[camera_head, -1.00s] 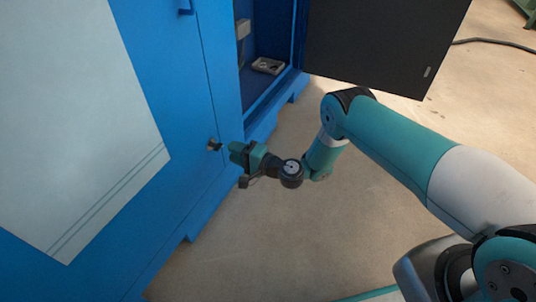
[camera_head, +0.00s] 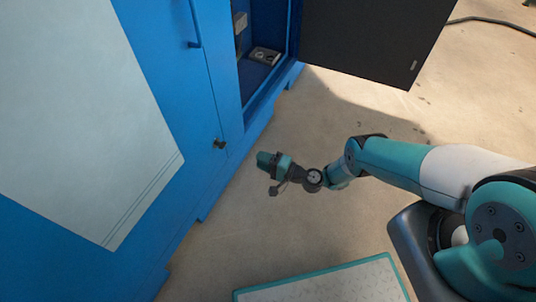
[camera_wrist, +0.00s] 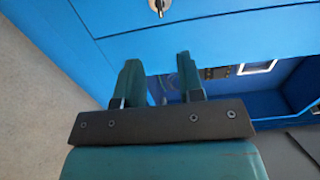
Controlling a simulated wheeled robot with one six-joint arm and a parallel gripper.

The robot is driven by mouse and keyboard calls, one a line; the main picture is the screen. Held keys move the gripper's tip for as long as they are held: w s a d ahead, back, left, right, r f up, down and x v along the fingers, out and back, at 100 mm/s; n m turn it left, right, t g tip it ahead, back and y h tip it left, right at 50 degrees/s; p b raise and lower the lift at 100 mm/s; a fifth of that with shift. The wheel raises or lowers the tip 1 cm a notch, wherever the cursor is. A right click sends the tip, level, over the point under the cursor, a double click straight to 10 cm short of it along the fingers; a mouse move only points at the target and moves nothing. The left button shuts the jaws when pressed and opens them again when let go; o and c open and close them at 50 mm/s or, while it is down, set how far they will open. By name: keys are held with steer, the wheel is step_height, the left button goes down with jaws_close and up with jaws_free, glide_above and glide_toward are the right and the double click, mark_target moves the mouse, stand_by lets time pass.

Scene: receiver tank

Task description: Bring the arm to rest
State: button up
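My gripper (camera_head: 268,162) is at the end of my teal and grey arm, in the open air in front of a blue cabinet (camera_head: 190,100). In the wrist view my gripper (camera_wrist: 160,75) has its two teal fingers apart with nothing between them, so it is open and empty. The cabinet front with a small metal knob (camera_head: 219,144) is to the left of the gripper, with a clear gap. The knob also shows at the top of the wrist view (camera_wrist: 159,6).
A dark door (camera_head: 375,40) stands open at the cabinet's right. Inside the cabinet lies a small grey fixture (camera_head: 264,56). A blue handle (camera_head: 194,25) is on the closed front. A cable (camera_head: 490,20) lies on the floor at the back right. The floor below the gripper is clear.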

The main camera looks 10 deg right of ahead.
steer(key=shift+p+v, duration=0.35)
steer(key=shift+v, duration=0.5)
